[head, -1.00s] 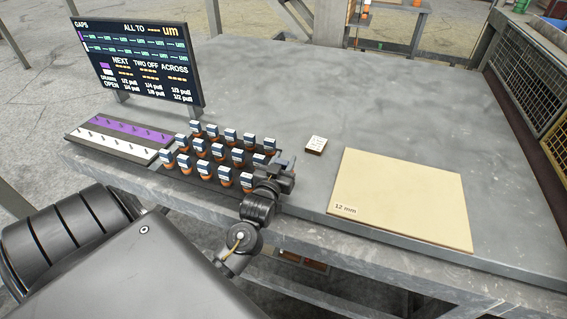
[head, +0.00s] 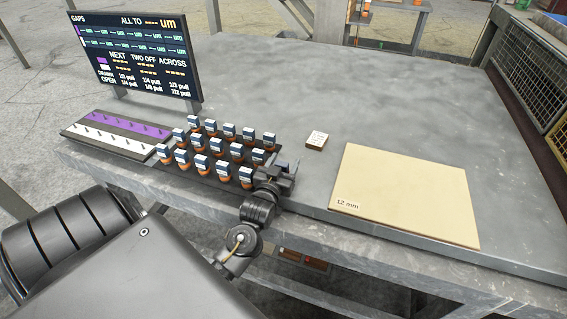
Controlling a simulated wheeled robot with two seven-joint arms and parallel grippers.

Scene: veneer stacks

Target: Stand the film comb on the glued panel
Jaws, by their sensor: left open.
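The glued panel (head: 405,195) is a pale tan board marked "12 mm", lying flat on the grey bench at the right. A small whitish square piece with faint marks (head: 316,140) lies on the bench behind the panel's left corner. It looks like the film comb, but its detail is too small to be sure. My left gripper (head: 282,172) is open, low over the bench at the right end of the bottle rows and left of the panel. I see nothing held in it. It partly hides the nearest bottles. My right gripper is not in view.
Several small orange bottles with white and blue labels (head: 202,163) stand in rows on a dark tray. Left of them is a purple and white peg board (head: 110,137), with a gaps display (head: 135,58) behind. The bench behind the panel is clear.

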